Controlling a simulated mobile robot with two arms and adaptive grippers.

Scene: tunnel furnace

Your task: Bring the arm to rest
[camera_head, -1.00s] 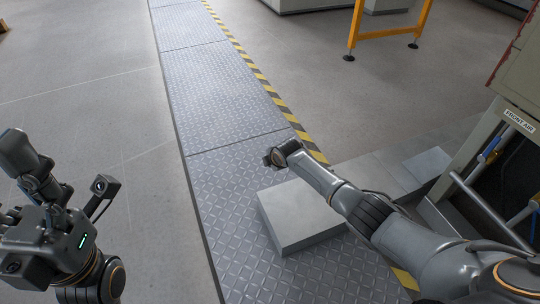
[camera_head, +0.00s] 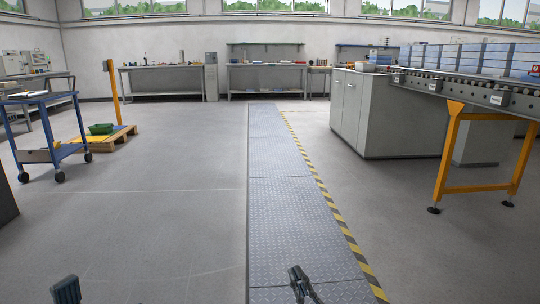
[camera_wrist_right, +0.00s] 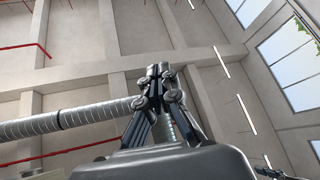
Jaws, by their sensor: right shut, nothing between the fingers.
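My right gripper (camera_head: 296,270) shows at the bottom of the head view, raised in front of the metal floor plates. In the right wrist view my right gripper (camera_wrist_right: 162,72) is shut with its fingertips together, empty, and points up toward the ceiling. Only a small dark part of my left arm (camera_head: 66,290) shows at the bottom left of the head view. The left gripper's fingers are out of the picture.
A strip of metal floor plates (camera_head: 285,200) with a yellow-black edge runs ahead. A blue cart (camera_head: 45,128) and a pallet (camera_head: 105,140) stand left. A grey cabinet (camera_head: 395,115) and a conveyor on yellow legs (camera_head: 447,165) stand right. The middle floor is clear.

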